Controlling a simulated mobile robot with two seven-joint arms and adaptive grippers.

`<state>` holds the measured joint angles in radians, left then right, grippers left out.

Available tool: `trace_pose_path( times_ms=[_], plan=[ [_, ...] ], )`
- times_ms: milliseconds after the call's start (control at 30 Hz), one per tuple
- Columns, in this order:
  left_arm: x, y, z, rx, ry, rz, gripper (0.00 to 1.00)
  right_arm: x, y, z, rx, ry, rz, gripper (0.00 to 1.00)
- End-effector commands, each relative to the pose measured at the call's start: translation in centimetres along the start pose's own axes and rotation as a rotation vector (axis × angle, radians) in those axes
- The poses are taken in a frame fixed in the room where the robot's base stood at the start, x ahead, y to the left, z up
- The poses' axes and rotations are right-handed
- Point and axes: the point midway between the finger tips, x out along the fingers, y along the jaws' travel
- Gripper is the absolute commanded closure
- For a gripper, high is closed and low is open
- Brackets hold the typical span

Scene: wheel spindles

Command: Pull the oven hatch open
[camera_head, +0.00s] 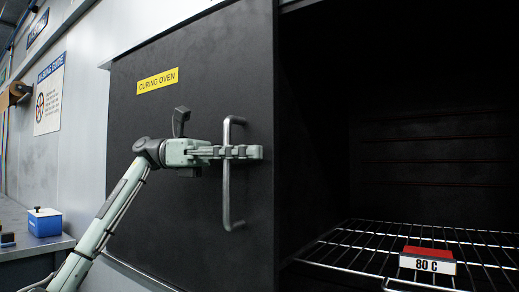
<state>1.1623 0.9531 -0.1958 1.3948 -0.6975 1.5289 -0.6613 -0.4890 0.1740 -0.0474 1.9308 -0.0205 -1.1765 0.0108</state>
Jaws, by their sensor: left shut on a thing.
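The oven hatch (190,100) is a flat dark panel with a yellow "CURING OVEN" label (158,81). It stands to the left of the oven's dark opening (420,110), which is largely uncovered in view. A grey vertical bar handle (227,200) is on the hatch near its right edge. My left gripper (235,152) comes in from the left and is shut on the handle a little above its middle. The fingers cover that part of the bar. My right gripper is not in view.
Inside the oven is a wire rack (350,245) with an "80 C" sign (428,261) with a red top. At the far left, a blue box with a white lid (45,222) stands on a grey bench (30,246). A poster (49,96) hangs on the pale wall.

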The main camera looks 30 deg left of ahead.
Motion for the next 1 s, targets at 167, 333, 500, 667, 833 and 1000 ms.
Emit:
trace_pose_path(
  times_ms=[167,333,500,667,833,1000],
  plan=[
    [-0.6,0.1,0.2,0.003,-0.004,0.003,1.0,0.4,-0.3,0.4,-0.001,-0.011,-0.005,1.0],
    [-0.7,0.1,0.1,0.003,-0.004,0.002,1.0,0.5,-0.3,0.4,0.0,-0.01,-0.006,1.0],
    [-0.6,0.1,0.1,0.003,-0.004,0.002,0.87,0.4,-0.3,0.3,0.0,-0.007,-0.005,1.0],
    [-0.6,0.0,0.1,0.002,-0.002,0.001,0.75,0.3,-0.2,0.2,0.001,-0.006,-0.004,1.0],
    [-0.6,0.0,0.0,0.002,-0.001,0.0,0.75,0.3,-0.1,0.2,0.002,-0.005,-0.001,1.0],
    [-1.4,0.1,0.0,0.001,-0.001,0.001,0.75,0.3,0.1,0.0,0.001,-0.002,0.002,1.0]
  ],
)
